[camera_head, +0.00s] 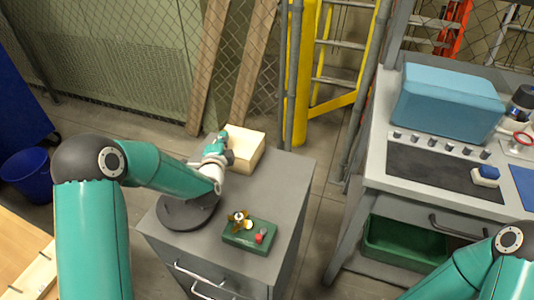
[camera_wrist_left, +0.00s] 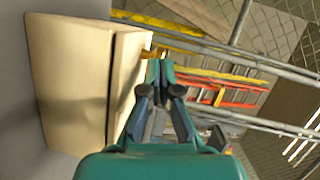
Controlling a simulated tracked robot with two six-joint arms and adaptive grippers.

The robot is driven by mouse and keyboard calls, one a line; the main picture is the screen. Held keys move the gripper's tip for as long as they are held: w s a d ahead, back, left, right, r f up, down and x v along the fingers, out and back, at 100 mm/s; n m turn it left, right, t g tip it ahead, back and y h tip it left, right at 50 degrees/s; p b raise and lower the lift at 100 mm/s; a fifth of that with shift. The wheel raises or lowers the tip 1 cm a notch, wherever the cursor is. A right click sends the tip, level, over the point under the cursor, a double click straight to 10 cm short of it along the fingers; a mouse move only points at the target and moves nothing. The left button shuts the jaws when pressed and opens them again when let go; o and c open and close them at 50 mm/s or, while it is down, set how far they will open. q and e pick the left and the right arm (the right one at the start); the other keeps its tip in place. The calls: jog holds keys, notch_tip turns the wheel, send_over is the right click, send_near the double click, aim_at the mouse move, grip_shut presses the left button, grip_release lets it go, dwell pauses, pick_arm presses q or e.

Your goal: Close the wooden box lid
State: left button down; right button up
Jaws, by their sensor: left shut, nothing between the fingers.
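The pale wooden box (camera_head: 247,148) stands at the back of the grey cabinet top in the head view. In the left wrist view the wooden box (camera_wrist_left: 70,80) fills the left side. A narrow dark gap runs along it beside a thin pale strip that looks like the lid (camera_wrist_left: 127,75). The lid seems nearly down, but its exact angle is unclear. My left gripper (camera_head: 222,137) is at the box's left upper edge. In the wrist view its fingertips (camera_wrist_left: 161,68) are together and empty, close beside the lid; contact is unclear. My right gripper is out of view.
A round dark grey disc (camera_head: 187,212) and a green block with a brass propeller (camera_head: 240,221) are on the cabinet top (camera_head: 290,180). A workbench with a blue case (camera_head: 450,104) stands right, across a gap. A mesh fence is behind.

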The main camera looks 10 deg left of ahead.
aim_at(232, 144)
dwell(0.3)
pick_arm(q)
jog(key=shift+d, duration=0.25)
jog(key=d, duration=0.1)
jog(key=s+d, duration=0.2)
jog(key=shift+r+b, duration=0.3)
jog(key=b+v, duration=0.1)
jog(key=v, duration=0.9)
jog(key=shift+a, duration=0.15)
